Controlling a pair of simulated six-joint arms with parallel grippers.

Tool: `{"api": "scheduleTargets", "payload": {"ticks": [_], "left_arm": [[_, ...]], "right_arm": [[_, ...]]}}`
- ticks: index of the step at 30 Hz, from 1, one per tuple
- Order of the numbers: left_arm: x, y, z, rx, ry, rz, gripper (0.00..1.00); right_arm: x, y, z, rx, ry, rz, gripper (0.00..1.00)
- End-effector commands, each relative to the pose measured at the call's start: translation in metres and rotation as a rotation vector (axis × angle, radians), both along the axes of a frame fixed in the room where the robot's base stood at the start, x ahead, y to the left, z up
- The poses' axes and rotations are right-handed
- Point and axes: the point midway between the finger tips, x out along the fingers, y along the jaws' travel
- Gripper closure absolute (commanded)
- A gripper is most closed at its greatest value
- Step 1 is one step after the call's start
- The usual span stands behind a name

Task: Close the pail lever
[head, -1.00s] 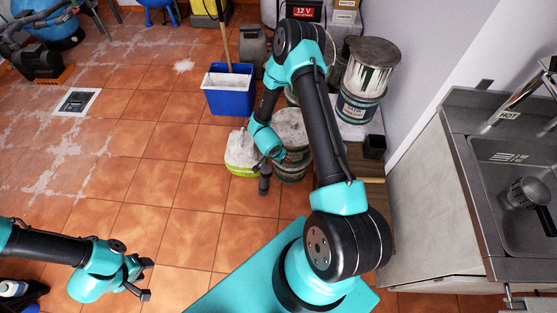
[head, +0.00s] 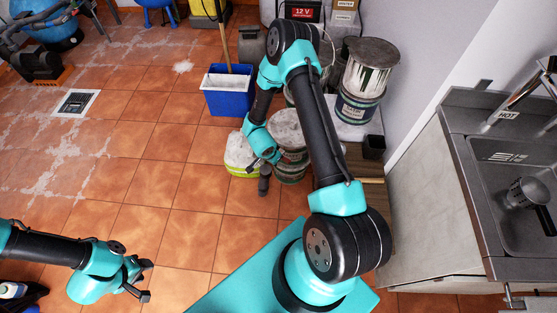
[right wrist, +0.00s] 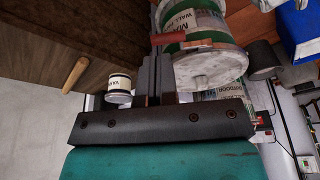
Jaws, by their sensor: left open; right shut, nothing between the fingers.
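In the right wrist view, a pail (right wrist: 190,22) with a white label, green bands and a worn grey end (right wrist: 212,68) lies just beyond my fingers. A red lever (right wrist: 168,38) shows beside the pail, close to my fingertips; whether they touch it I cannot tell. My right gripper (right wrist: 156,72) is shut and empty. In the head view the right gripper (head: 264,184) hangs just in front of stacked tins (head: 290,168), partly hidden by my arm; the lever cannot be made out there. My left gripper (head: 147,281) is open and empty over the floor at lower left.
A white and lime-green sack or tub (head: 239,158) stands left of the tins. A blue bucket (head: 230,95) with a wooden handle is behind it. More tins (head: 368,70) stand on the right by the wall. A sink (head: 510,180) is far right.

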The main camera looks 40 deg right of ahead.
Motion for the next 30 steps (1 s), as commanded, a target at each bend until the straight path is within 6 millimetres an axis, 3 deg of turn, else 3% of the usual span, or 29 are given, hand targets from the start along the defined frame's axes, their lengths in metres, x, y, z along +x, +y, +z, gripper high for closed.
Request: {"api": "scheduleTargets", "payload": {"ticks": [8, 21, 24, 30], "left_arm": [[0.0, 0.0, 0.0, 0.0, 0.0, 0.0, 0.57], [0.0, 0.0, 0.0, 0.0, 0.0, 0.0, 0.57], [0.0, 0.0, 0.0, 0.0, 0.0, 0.0, 0.57], [0.0, 0.0, 0.0, 0.0, 0.0, 0.0, 0.57]], "right_arm": [[0.001, -0.007, -0.028, 0.001, 0.002, -0.001, 1.0], [0.005, -0.029, -0.098, 0.001, 0.002, -0.002, 1.0], [0.009, -0.046, -0.099, -0.001, -0.001, -0.004, 1.0], [0.013, -0.063, -0.103, 0.0, 0.0, -0.001, 1.0]]}}
